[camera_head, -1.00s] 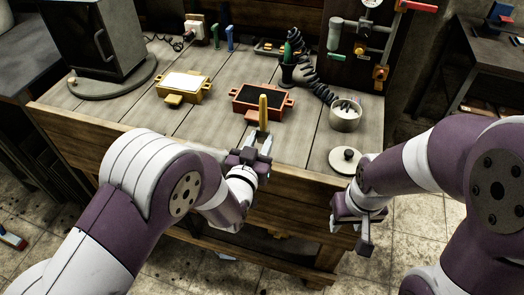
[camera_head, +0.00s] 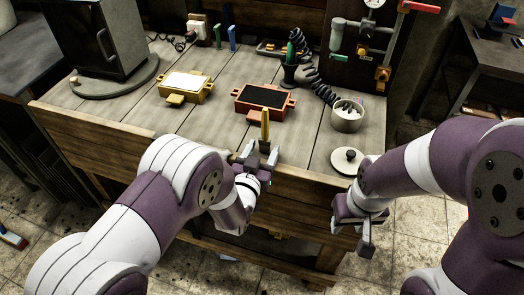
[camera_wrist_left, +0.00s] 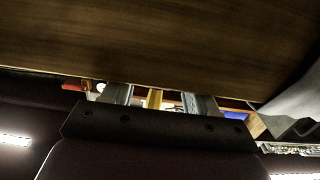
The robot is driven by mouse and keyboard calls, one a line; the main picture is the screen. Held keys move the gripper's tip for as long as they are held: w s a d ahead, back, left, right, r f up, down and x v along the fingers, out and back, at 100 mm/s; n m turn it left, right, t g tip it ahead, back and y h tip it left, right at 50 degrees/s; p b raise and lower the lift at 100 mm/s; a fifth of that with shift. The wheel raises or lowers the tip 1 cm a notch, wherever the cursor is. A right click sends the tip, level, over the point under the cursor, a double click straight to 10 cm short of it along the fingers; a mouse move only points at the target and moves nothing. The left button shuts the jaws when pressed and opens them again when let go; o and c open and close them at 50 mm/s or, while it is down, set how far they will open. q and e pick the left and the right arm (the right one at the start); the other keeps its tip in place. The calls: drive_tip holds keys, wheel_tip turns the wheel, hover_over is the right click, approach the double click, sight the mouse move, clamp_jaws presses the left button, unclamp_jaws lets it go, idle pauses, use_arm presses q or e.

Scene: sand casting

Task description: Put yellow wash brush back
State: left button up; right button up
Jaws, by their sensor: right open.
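The yellow wash brush (camera_head: 265,125) is upright, with its yellow end up and a dark lower part between the fingers of my left gripper (camera_head: 261,152). The gripper is closed around that lower part near the bench's front edge. In the left wrist view the yellow brush (camera_wrist_left: 154,98) shows between the two grey fingers; its contact with them is hard to see there. A dark holder (camera_head: 290,76) with a green-handled brush (camera_head: 291,52) stands at the back of the bench. My right gripper (camera_head: 362,232) is open and empty, in front of the bench's right corner.
A red box with a black top (camera_head: 264,99) lies just behind the yellow brush; a yellow box (camera_head: 186,86) is to its left. A round pot (camera_head: 347,117) and its lid (camera_head: 347,161) are at the right. A dark hose (camera_head: 318,88) runs behind. The front-left bench top is clear.

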use_arm(q)
drive_tip(key=shift+r, duration=0.1)
drive_tip(key=shift+s+r, duration=0.15)
drive_tip(key=f+v, duration=0.1)
drive_tip(key=v, duration=1.1)
drive_tip(key=w+a+f+n+g+y, duration=0.1)
drive_tip(key=w+a+n+g+y, duration=0.15)
drive_tip(key=a+g, duration=0.4)
drive_tip(key=s+a+r+g+y, duration=0.1)
drive_tip(key=s+a+g+y, duration=0.2)
drive_tip(key=s+a+g, duration=0.5)
drive_tip(key=s+n+g, duration=0.1)
drive_tip(key=s, duration=0.3)
drive_tip(key=shift+r+b, duration=0.25)
drive_tip(key=shift+b, duration=0.05)
